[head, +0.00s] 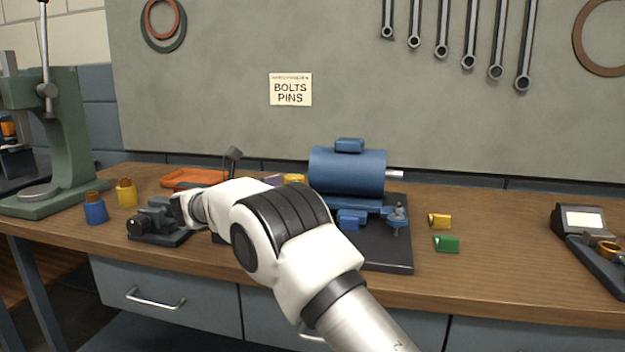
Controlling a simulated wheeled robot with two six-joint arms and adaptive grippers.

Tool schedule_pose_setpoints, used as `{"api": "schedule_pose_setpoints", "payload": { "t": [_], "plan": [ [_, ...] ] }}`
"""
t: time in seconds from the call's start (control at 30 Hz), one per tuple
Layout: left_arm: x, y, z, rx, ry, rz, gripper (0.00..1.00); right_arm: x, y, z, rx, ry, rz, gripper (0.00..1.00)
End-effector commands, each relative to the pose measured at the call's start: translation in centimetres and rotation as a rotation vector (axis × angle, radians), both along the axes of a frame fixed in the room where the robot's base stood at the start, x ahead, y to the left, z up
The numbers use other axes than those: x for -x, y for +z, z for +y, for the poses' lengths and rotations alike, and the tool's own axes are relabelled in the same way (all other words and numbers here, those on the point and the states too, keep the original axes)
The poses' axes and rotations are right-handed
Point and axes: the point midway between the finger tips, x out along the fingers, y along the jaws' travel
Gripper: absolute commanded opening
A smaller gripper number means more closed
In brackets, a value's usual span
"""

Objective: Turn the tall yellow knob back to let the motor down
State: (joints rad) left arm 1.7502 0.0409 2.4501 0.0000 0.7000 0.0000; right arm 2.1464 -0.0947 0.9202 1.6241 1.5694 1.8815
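The blue motor (347,172) sits level on a blue support over a dark base plate (385,258). A yellow round top (294,179) shows just left of the motor, above my arm; its lower part is hidden, so its height and how it is turned cannot be told. A purple piece (273,180) shows beside it. My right arm crosses in front from the lower right and reaches left. Its dark end (183,211) is beside the dark vise (157,222), apart from the yellow top. Its fingers cannot be made out. My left gripper is not in view.
An orange tray (193,177) lies behind my wrist, near a dark upright piece (233,156). Blue (95,211) and yellow (127,196) bottles stand by the green press (62,140).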

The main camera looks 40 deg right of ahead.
Motion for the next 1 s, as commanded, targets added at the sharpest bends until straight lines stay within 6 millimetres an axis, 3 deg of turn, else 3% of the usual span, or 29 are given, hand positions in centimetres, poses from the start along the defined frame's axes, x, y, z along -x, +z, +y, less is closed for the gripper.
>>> {"api": "schedule_pose_setpoints", "payload": {
  "t": [0.1,0.3,0.57,0.6,0.73,1.0],
  "plan": [
    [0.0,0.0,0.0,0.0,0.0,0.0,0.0,-0.1,-0.1,-2.6,-0.003,-0.005,0.001,0.61],
    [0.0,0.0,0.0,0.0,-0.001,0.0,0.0,-0.3,0.0,-5.5,-0.002,-0.003,0.001,0.61],
    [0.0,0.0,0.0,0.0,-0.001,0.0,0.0,-0.3,0.0,-6.0,-0.001,-0.001,0.002,0.61],
    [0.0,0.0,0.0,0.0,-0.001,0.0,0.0,-0.3,0.0,-6.0,-0.001,-0.001,0.002,0.54],
    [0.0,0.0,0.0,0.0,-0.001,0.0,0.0,-0.3,0.0,-5.9,-0.001,-0.001,0.002,0.11],
    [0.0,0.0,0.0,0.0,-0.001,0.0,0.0,-0.3,-0.1,-5.9,-0.001,-0.001,0.002,0.07]
  ]
}}
